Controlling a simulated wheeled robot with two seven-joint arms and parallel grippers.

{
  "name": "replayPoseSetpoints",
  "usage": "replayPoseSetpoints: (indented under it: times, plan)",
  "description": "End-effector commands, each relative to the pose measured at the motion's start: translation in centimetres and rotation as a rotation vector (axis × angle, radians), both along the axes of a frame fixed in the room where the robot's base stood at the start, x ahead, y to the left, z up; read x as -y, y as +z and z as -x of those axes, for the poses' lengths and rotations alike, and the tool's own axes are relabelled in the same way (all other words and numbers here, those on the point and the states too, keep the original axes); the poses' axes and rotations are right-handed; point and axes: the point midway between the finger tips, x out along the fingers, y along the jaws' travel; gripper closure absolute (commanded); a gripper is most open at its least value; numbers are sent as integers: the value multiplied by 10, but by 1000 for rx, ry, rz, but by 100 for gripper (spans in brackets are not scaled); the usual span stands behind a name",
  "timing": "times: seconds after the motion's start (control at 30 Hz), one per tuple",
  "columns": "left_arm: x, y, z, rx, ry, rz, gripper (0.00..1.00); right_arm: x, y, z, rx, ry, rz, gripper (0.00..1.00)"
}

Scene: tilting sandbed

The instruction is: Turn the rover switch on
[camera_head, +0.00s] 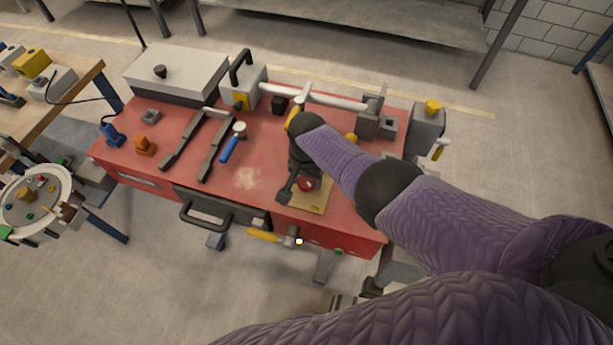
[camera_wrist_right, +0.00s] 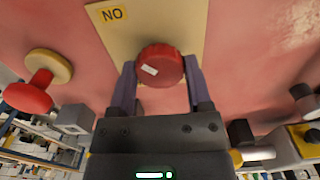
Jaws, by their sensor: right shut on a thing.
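The rover switch is a round red knob (camera_head: 306,184) on a yellow plate (camera_head: 318,201) near the front edge of the red bench top. In the right wrist view the knob (camera_wrist_right: 160,64) carries a short white mark pointing to the lower right. A label (camera_wrist_right: 112,14) on the plate shows the letters N and O in this view. My right gripper (camera_head: 300,182) reaches down over the plate. In the wrist view its fingers (camera_wrist_right: 160,88) stand on either side of the knob, shut on it. My left gripper is not in view.
The red bench (camera_head: 125,150) holds a blue-handled tool (camera_head: 229,149), dark rails (camera_head: 183,139), an orange block (camera_head: 145,146) and a grey box (camera_head: 176,72). A long pale bar (camera_head: 335,102) crosses the back. A drawer handle (camera_head: 205,218) and a yellow-handled valve (camera_head: 264,236) stick out in front.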

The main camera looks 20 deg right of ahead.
Motion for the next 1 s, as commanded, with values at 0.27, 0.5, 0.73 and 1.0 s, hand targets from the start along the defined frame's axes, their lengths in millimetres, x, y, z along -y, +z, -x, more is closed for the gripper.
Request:
replayPoseSetpoints:
  times: [0.27,0.5,0.73,1.0]
  plan:
    - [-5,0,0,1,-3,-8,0,0,1,-1,2,0,0,2]
    - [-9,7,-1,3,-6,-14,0,0,8,-1,3,0,0,2]
    - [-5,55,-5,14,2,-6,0,0,70,-1,6,1,-1,2]
    - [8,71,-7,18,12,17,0,0,101,-1,2,-1,0,2]
